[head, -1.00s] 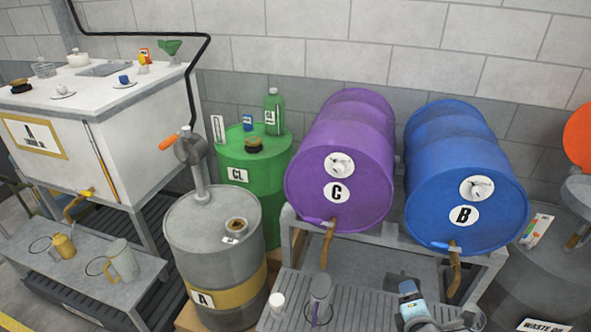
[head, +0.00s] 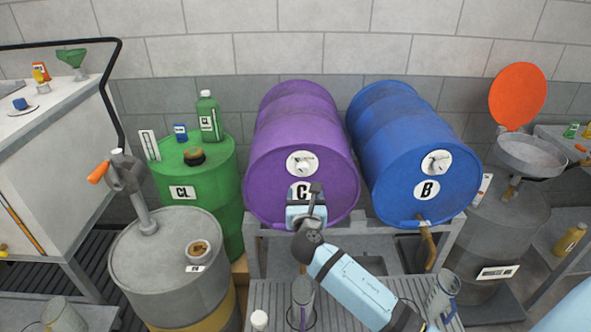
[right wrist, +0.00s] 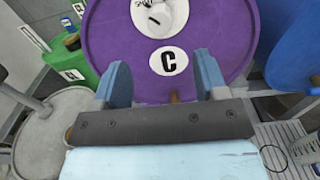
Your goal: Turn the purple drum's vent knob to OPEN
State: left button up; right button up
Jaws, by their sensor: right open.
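The purple drum (head: 300,130) marked C lies on its side on a grey rack, its round face toward me. Its vent knob (head: 302,163) is a pale knob on a white disc above the C label; it also shows in the right wrist view (right wrist: 157,17) at the top. The lettering on the disc is too small to read. My right gripper (head: 308,195) is in front of the drum face, below the knob, and covers part of the C label. In the right wrist view its two blue fingers (right wrist: 160,80) are apart with nothing between them. My left gripper is not in view.
The blue drum (head: 412,150) marked B lies close on the right with a similar knob. A green drum (head: 215,215) and grey drum (head: 165,260) stand on the left.

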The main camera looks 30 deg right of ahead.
aim_at(303, 171)
jog(key=p+x, duration=0.1)
jog(key=x, duration=1)
jog(key=shift+w+d, duration=0.1)
jog(key=shift+w, duration=0.3)
jog(key=shift+c, duration=0.3)
jog(key=c, duration=0.9)
